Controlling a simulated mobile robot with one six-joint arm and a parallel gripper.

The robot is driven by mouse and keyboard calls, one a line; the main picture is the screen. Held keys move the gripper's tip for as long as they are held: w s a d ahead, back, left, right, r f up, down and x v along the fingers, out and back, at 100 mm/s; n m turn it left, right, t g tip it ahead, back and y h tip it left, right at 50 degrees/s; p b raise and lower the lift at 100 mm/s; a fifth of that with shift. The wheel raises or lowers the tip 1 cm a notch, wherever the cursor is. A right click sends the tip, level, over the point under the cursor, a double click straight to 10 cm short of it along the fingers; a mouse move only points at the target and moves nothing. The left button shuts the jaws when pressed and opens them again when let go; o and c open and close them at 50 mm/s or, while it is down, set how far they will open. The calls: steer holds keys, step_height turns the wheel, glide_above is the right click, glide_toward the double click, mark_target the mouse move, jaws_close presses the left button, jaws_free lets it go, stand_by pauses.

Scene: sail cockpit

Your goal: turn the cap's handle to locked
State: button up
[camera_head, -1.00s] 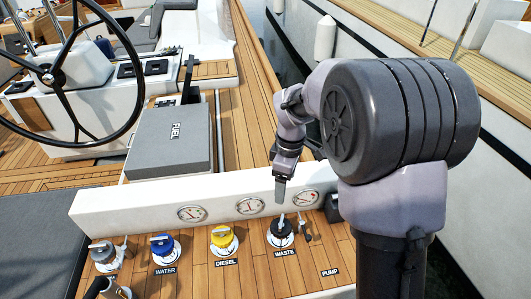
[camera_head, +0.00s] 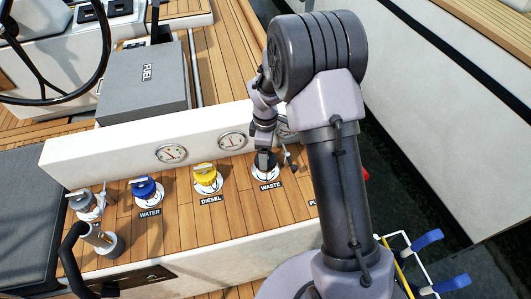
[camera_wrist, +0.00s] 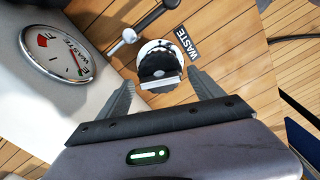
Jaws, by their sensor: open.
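A black WASTE cap (camera_head: 264,172) sits on a round white deck fitting, partly covered by my gripper in the head view. In the wrist view the cap (camera_wrist: 156,60) shows a dark, ridged top and a pale, flat handle bar (camera_wrist: 161,84) on its near side. My gripper (camera_head: 264,155) points down just over the cap. Its two fingers (camera_wrist: 162,82) are spread apart in the wrist view, with the handle bar between their tips. Contact between fingers and handle cannot be made out. Lock marks are not legible.
Yellow DIESEL (camera_head: 205,176), blue WATER (camera_head: 147,188) and grey (camera_head: 80,202) caps stand in a row to the left. A small lever (camera_wrist: 128,36) is beside the WASTE cap. A white ledge with gauges (camera_head: 171,153) runs close behind. A dark handle (camera_head: 72,245) rises at front left.

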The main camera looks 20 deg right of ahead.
steer(key=c, duration=1.4)
steer(key=shift+r+m, duration=0.1)
steer(key=shift+m, duration=0.2)
steer(key=m, duration=0.4)
steer(key=shift+p, duration=0.3)
steer(key=m, duration=0.9)
steer(key=shift+m+b, duration=0.45)
steer(key=shift+m, duration=1.85)
